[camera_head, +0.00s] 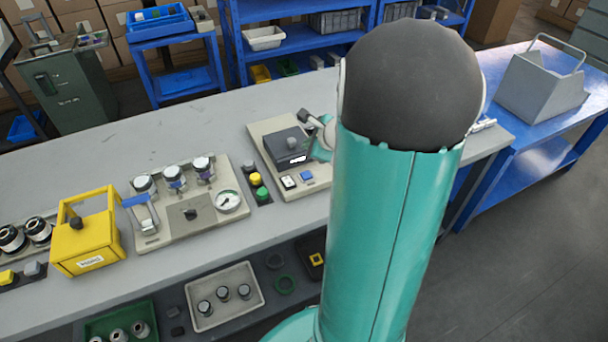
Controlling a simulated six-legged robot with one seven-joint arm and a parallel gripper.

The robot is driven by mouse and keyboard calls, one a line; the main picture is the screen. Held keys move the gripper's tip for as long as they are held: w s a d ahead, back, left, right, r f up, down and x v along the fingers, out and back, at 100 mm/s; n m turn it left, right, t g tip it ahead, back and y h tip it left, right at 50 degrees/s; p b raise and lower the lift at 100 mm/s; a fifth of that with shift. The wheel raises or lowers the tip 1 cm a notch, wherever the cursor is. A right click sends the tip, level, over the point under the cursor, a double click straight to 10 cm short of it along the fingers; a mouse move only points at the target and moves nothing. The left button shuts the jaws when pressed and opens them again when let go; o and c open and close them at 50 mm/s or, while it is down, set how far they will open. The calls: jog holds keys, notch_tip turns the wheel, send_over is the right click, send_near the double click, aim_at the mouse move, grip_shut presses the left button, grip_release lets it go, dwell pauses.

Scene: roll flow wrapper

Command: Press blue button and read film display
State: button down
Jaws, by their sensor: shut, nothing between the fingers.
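A blue button (306,176) sits on the front of a beige-based unit (310,190) on the grey bench, beside a white button (288,182). Behind them is a dark box (284,143) with a small lit display (298,160); its digits are too small to read. My large teal arm stands in front and covers the unit's right side. A small teal and pale part shows beside the arm, close behind the blue button.
Yellow (255,179) and green (262,194) buttons stand left of the unit. Further left are a gauge panel (165,229) and a yellow box (87,240). A tray of rollers (205,322) lies on the lower shelf. A blue table (560,125) stands right.

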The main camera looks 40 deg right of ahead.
aim_at(309, 177)
jog(key=shift+f, duration=4.45)
jog(key=shift+f, duration=0.4)
jog(key=shift+f, duration=0.45)
jog(key=shift+r, duration=0.85)
jog(key=shift+r, duration=0.1)
jog(key=shift+r, duration=2.45)
